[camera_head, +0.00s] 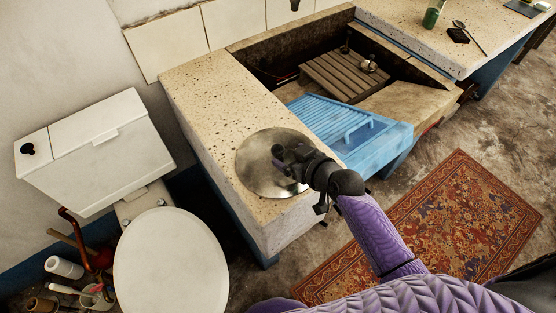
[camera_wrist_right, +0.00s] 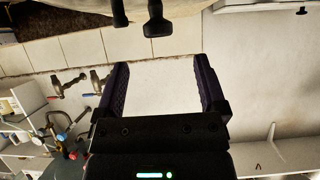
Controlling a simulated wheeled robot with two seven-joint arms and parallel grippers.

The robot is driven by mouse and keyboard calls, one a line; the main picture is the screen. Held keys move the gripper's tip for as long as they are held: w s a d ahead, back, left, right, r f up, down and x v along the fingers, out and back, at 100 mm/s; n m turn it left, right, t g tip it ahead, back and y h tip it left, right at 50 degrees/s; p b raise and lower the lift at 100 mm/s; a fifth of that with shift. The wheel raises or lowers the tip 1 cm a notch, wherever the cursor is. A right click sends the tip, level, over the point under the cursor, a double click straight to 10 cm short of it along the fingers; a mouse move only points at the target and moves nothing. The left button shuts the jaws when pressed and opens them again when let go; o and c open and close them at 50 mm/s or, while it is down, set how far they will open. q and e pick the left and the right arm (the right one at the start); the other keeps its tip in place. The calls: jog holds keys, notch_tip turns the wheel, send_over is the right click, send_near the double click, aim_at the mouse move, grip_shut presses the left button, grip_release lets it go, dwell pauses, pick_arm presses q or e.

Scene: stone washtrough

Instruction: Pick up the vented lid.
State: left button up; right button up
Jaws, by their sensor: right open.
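A round, shiny metal disc, which looks like the vented lid (camera_head: 258,178), lies flat on the near end of the speckled stone counter (camera_head: 215,95) in the head view. I cannot make out its vents or a knob. My right gripper (camera_head: 280,160) reaches in from the lower right over the disc and hides part of its right side. I cannot tell whether it touches the disc. In the right wrist view the gripper (camera_wrist_right: 160,78) is open, with nothing between its fingers. The disc is not recognisable there. My left gripper is not in view.
A blue ribbed plastic rack (camera_head: 372,140) and a wooden slatted board (camera_head: 338,75) sit at the trough, right of the disc. A white toilet (camera_head: 170,260) stands left of the counter. A green cup (camera_head: 432,17) stands on the far counter. A patterned rug (camera_head: 450,230) covers the floor.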

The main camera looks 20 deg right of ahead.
aim_at(281, 151)
jog(key=x, duration=0.1)
jog(key=b+x, duration=0.1)
jog(key=x, duration=0.1)
jog(key=b+x, duration=0.1)
jog(key=x, duration=0.1)
jog(key=shift+w+d+f, duration=0.1)
jog(key=shift+d+f, duration=0.1)
jog(key=shift+f, duration=0.3)
jog(key=shift+s+d+r, duration=0.1)
jog(key=shift+s+r, duration=0.1)
jog(key=shift+s, duration=0.2)
jog(key=c, duration=0.7)
jog(key=shift+w, duration=0.2)
grip_shut()
